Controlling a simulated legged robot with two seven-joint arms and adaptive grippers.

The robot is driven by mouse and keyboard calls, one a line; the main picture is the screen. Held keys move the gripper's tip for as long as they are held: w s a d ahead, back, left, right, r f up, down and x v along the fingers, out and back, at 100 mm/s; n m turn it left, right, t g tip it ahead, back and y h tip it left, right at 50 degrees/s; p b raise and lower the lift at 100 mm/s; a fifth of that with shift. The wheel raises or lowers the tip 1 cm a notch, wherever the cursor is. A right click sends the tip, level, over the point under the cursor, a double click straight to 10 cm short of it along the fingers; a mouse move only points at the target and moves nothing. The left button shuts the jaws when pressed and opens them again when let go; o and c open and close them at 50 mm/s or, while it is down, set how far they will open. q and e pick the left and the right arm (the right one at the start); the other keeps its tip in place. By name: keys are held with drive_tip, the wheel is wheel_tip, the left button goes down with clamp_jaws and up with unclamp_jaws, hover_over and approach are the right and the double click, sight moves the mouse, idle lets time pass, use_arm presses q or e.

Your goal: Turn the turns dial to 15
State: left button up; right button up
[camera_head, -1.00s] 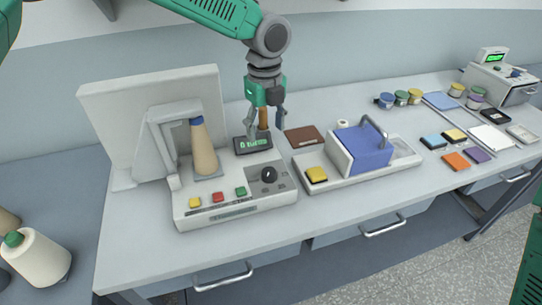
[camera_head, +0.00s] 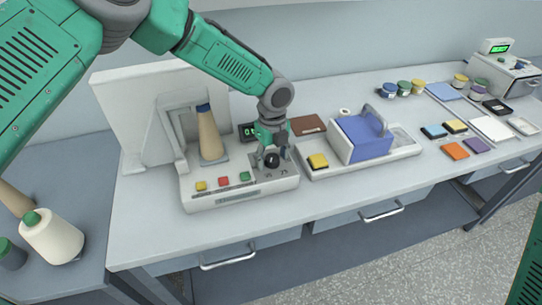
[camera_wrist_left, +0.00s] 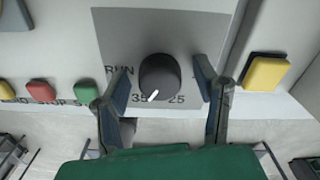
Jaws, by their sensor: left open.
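The turns dial (camera_head: 271,160) is a round black knob on the right part of the winding machine's panel (camera_head: 235,203). In the left wrist view the dial (camera_wrist_left: 159,77) has a white pointer line aimed down and slightly left, between the printed 35 and 25. The 15 mark cannot be made out there. My left gripper (camera_head: 273,152) is directly above the dial. In the left wrist view its open fingers (camera_wrist_left: 163,103) stand on either side of the dial, with a gap on each side. My right gripper is not in view.
Yellow, red and green buttons (camera_head: 223,182) sit left of the dial. A tan cone (camera_head: 209,137) stands behind them. A display (camera_head: 248,131) is partly hidden by my arm. A tray with a blue block (camera_head: 362,139) and yellow pad (camera_head: 318,161) lies to the right.

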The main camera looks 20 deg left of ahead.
use_arm(q)
drive_tip(key=shift+d, duration=0.4)
drive_tip(key=shift+c, duration=0.4)
drive_tip(key=shift+r, duration=0.1)
drive_tip(key=c, duration=0.7)
drive_tip(key=shift+a+r, duration=0.1)
drive_tip(key=c, duration=0.4)
drive_tip(key=shift+o, duration=0.2)
drive_tip(key=shift+a, duration=0.45)
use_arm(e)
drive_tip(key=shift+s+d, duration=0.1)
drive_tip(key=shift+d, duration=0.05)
use_arm(q)
drive_tip(key=shift+w+d, duration=0.1)
drive_tip(key=shift+d, duration=0.1)
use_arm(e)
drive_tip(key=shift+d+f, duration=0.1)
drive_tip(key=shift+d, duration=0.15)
